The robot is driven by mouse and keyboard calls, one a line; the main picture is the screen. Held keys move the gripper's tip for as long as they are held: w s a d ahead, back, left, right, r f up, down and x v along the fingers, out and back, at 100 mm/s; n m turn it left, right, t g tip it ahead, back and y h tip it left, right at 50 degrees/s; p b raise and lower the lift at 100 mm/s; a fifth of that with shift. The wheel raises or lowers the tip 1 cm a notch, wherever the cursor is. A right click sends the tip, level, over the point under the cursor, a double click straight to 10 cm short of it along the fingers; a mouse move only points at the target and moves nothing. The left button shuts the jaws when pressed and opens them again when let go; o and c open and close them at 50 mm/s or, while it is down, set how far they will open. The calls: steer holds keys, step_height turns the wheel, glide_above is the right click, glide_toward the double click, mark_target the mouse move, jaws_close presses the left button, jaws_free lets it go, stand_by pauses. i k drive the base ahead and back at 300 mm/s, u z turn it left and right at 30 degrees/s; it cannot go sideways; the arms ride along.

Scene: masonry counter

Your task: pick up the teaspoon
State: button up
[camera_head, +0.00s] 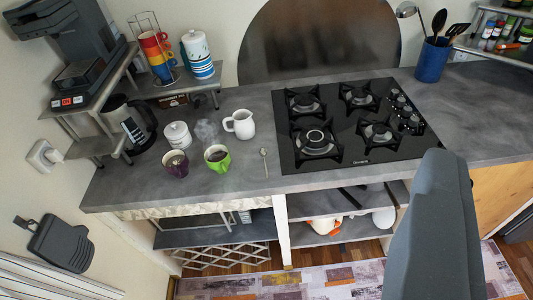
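The teaspoon (264,162) is small and metallic. It lies on the grey counter (235,182), just left of the black gas hob, with its bowl end towards the back wall and its handle towards the front edge. A white jug (240,124) stands behind it, and a green cup (217,158) stands to its left. A large dark grey part of my gripper (436,225) fills the lower right, in front of the counter and well apart from the teaspoon. Its fingertips cannot be made out, so its opening is hidden.
The gas hob (352,125) with raised pan supports is right of the teaspoon. A purple cup (176,163), a white lidded pot (177,135) and a kettle (131,122) stand to the left. Bare counter lies in front of the teaspoon. Open shelves (345,233) are below.

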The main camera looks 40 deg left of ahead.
mark_target(263, 152)
steer(key=i, duration=0.95)
